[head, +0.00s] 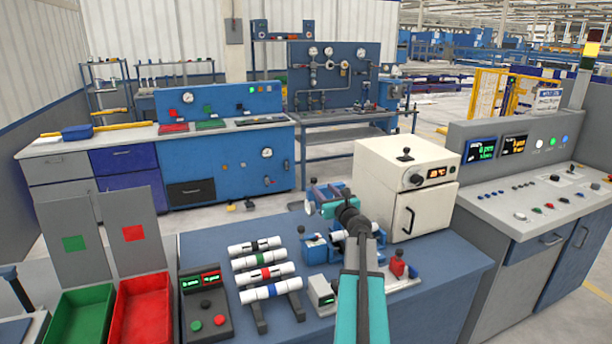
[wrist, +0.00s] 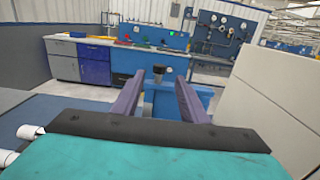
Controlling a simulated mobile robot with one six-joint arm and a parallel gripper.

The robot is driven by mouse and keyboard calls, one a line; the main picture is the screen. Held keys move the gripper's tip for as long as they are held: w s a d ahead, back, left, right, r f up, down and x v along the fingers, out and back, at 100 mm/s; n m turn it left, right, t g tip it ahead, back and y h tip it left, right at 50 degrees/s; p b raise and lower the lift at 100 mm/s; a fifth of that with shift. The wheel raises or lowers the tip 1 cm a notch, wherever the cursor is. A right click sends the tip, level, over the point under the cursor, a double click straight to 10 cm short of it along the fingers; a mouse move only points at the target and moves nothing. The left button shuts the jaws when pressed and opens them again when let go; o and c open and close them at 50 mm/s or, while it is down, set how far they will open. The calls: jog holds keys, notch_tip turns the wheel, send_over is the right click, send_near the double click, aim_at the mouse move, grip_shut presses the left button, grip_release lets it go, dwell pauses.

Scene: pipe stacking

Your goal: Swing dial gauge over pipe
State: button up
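A white pipe (head: 338,236) lies across blue supports (head: 314,247) on the blue bench, partly hidden by my arm. My gripper (head: 325,190) is beyond the pipe, over the back of the bench. In the wrist view its two purple fingers (wrist: 160,80) stand apart. A blue block with a black knob (wrist: 158,74) shows between or just beyond the fingertips; I cannot tell if they touch it. I cannot clearly make out the dial gauge; the blue and dark parts around the fingers are too small and overlapped.
A rack of banded white pipes (head: 262,272), a small display box (head: 322,294) and a button box (head: 206,306) are left of my arm. A red-topped clamp (head: 398,264) and a cream oven (head: 408,185) stand on the right. Green (head: 80,314) and red (head: 143,308) bins are at left.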

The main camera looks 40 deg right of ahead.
aim_at(315, 181)
jog(key=shift+w, duration=0.1)
dwell(0.3)
jog(key=shift+p+x, duration=0.45)
jog(key=shift+x, duration=1.3)
jog(key=p+x, duration=0.2)
jog(key=x, duration=0.8)
jog(key=shift+p, duration=0.3)
jog(key=shift+w, duration=0.1)
grip_shut()
jog(key=shift+a+r, duration=0.1)
jog(key=shift+a, duration=0.1)
